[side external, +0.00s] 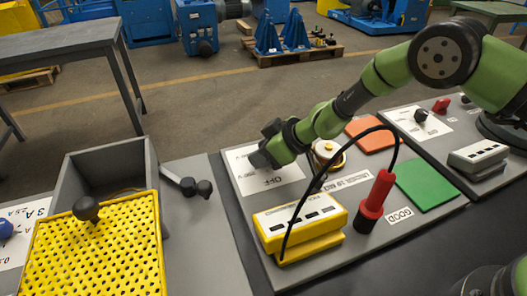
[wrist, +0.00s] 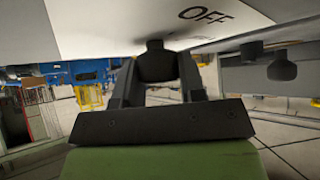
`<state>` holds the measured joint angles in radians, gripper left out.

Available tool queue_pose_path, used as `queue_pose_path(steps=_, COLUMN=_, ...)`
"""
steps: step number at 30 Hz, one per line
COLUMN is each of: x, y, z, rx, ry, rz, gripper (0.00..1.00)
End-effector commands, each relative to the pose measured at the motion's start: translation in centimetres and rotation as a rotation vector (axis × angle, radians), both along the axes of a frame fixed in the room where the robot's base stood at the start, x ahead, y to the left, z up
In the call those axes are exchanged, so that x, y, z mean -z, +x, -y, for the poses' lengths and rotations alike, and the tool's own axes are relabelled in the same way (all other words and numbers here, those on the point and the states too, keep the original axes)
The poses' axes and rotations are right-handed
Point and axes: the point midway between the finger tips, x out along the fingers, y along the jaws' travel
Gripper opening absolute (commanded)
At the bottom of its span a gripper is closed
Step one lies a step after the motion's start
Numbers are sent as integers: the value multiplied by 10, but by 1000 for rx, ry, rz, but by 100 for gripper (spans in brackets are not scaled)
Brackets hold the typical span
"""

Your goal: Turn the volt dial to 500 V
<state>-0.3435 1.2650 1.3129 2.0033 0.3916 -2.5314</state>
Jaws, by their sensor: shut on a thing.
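The volt dial sits on a white plate (side external: 282,178) on the grey panel. The word OFF shows on the plate's near part; the other markings are too small or covered to read. My gripper (side external: 262,158) reaches down to this plate and hides most of the dial in the side view. In the wrist view, my gripper (wrist: 157,70) has its two dark fingers closed around the dial's black knob (wrist: 156,46). OFF shows on the white plate (wrist: 110,18) beside the knob. Where the dial's pointer stands is hidden.
A yellow tester (side external: 300,222) has a black cable looping to a red probe (side external: 375,195) near my arm. Green (side external: 426,184) and orange (side external: 371,134) pads lie to the right. A yellow perforated cover (side external: 95,250) and a lever (side external: 185,185) stand left.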

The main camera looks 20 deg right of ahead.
Motion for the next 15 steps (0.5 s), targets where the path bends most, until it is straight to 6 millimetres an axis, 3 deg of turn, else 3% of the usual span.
queue_pose_path(steps=1, x=-2, y=1, z=-1, rx=-1, ry=3, rz=4, gripper=39)
queue_pose_path(steps=4, x=-2, y=1, z=0, rx=-1, ry=2, rz=3, gripper=62)
queue_pose_path(steps=15, x=-3, y=-1, z=2, rx=-1, ry=1, rz=0, gripper=63)
